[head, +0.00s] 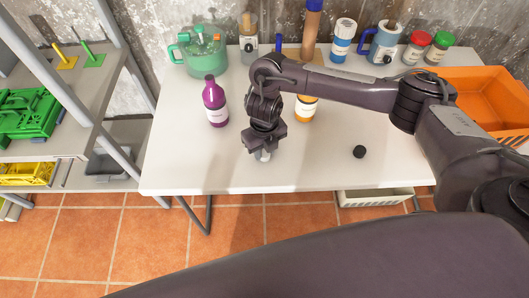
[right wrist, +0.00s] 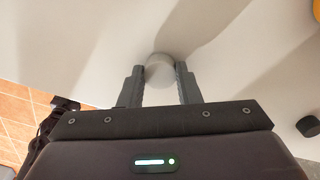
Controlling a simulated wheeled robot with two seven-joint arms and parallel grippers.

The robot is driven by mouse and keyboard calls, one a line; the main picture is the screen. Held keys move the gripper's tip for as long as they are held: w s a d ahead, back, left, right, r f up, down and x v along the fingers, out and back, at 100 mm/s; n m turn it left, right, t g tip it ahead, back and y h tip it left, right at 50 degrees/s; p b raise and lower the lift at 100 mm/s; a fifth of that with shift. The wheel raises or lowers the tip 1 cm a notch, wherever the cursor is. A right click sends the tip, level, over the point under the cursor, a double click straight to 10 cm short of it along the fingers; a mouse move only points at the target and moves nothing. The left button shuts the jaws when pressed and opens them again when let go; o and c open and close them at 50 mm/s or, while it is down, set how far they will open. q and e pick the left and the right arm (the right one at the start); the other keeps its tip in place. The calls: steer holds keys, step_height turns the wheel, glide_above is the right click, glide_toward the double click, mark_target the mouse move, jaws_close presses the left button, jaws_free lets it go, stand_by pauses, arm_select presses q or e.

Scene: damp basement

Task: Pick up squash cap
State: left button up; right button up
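A small pale grey-white round cap (right wrist: 159,72) is between the two fingers of my right gripper (right wrist: 160,84) in the right wrist view. The fingers appear to touch it on both sides. In the head view, my right gripper (head: 263,147) points down over the front of the white table, and only a little of the pale cap (head: 263,156) shows below it. I cannot tell whether the cap is lifted off the table. A separate black cap (head: 359,152) lies to the right, clear of the gripper. My left gripper is out of view.
A purple bottle (head: 214,103) stands left of my right arm, and a yellow bottle (head: 306,110) is partly hidden behind it. An orange crate (head: 490,80) is at right. The table's front left is clear.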

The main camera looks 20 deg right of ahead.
steer(key=shift+c, duration=0.9)
steer(key=shift+r, duration=0.1)
